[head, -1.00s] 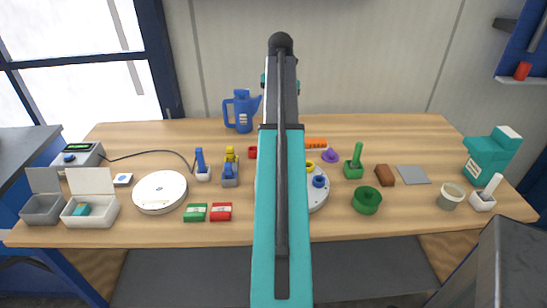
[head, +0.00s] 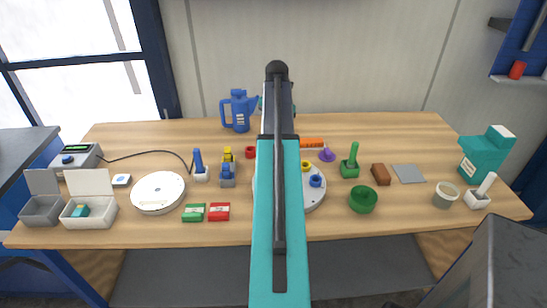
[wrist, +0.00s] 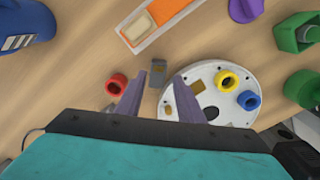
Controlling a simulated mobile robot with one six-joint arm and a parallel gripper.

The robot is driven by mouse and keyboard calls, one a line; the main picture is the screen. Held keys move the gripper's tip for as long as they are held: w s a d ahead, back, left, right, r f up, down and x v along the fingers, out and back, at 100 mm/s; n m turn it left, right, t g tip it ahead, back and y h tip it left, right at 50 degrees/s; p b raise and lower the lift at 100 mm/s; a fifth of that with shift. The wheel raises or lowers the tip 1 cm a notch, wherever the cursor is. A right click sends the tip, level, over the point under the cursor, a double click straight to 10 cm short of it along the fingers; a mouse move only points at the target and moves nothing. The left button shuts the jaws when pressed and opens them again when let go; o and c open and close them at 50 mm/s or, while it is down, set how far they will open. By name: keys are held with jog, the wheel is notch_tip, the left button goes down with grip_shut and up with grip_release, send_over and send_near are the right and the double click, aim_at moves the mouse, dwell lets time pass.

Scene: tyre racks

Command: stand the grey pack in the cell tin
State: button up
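In the wrist view a small dark grey block with a tan mark, apparently the grey pack (wrist: 153,86), lies on the table between a red ring and the white round plate. My gripper (wrist: 160,76) is open above it, with one finger to each side and nothing held. My arm hides this spot in the head view. Two open lidded boxes stand at the left table edge: a grey one (head: 42,212) and a white one (head: 88,218) with a teal block inside. I cannot tell for certain which is the cell tin.
The white plate (wrist: 240,108) carries yellow and blue rings close to my right finger. A red ring (wrist: 116,84) is by the left finger. An orange tray (wrist: 157,22) lies beyond. A green pack (head: 193,212) and a red pack (head: 219,211) lie near the front edge.

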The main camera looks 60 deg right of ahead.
jog(key=shift+f, duration=0.25)
jog(key=shift+f, duration=0.15)
jog(key=shift+w+a+f+p, duration=0.1)
jog(key=shift+a+f+p, duration=0.15)
jog(key=shift+f+p, duration=0.5)
jog(key=shift+f, duration=1.7)
grip_shut()
